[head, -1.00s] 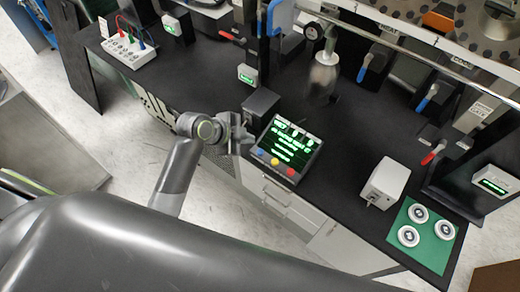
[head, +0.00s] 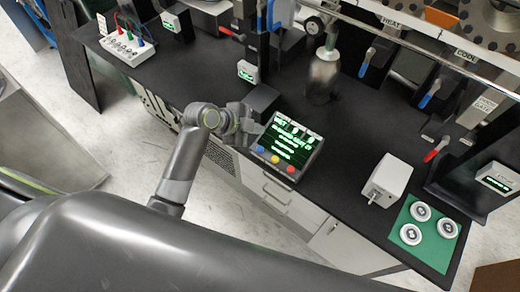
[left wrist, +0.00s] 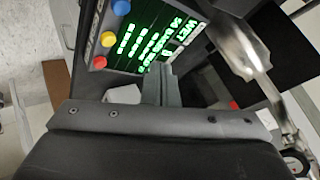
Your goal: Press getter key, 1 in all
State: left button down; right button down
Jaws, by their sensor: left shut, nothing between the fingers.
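A tilted control panel (head: 294,140) with green text on a dark screen stands on the black bench. Along its front edge are a blue key (head: 260,148), a yellow key (head: 275,159) and a red key (head: 291,169). Which key is the getter key I cannot read. My left gripper (head: 256,126) is shut and empty, at the panel's left edge. In the left wrist view the shut fingers (left wrist: 161,82) point toward the screen (left wrist: 155,35), with the blue (left wrist: 121,7), yellow (left wrist: 110,39) and red (left wrist: 99,62) keys to their left. Contact cannot be told. My right gripper is not in view.
A dark box (head: 262,99) stands just behind the gripper. A metal vessel (head: 323,75) stands behind the panel. To the right are a white box (head: 386,180) and a green mat (head: 425,258) with round parts. Bare bench lies between panel and white box.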

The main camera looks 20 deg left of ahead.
aim_at(257, 151)
pick_arm(q)
notch_tip(257, 151, down, 7)
jog(key=b, duration=0.5)
jog(key=shift+f, duration=0.15)
dwell(0.7)
jog(key=shift+f, duration=0.1)
dwell(0.9)
jog(key=shift+f+b, duration=0.3)
jog(key=shift+b, duration=0.15)
jog(key=shift+f+b, duration=0.35)
jog(key=shift+f, duration=0.1)
dwell(0.4)
jog(key=shift+r, duration=0.1)
dwell(0.3)
jog(key=shift+r+p, duration=0.8)
jog(key=shift+p, duration=0.05)
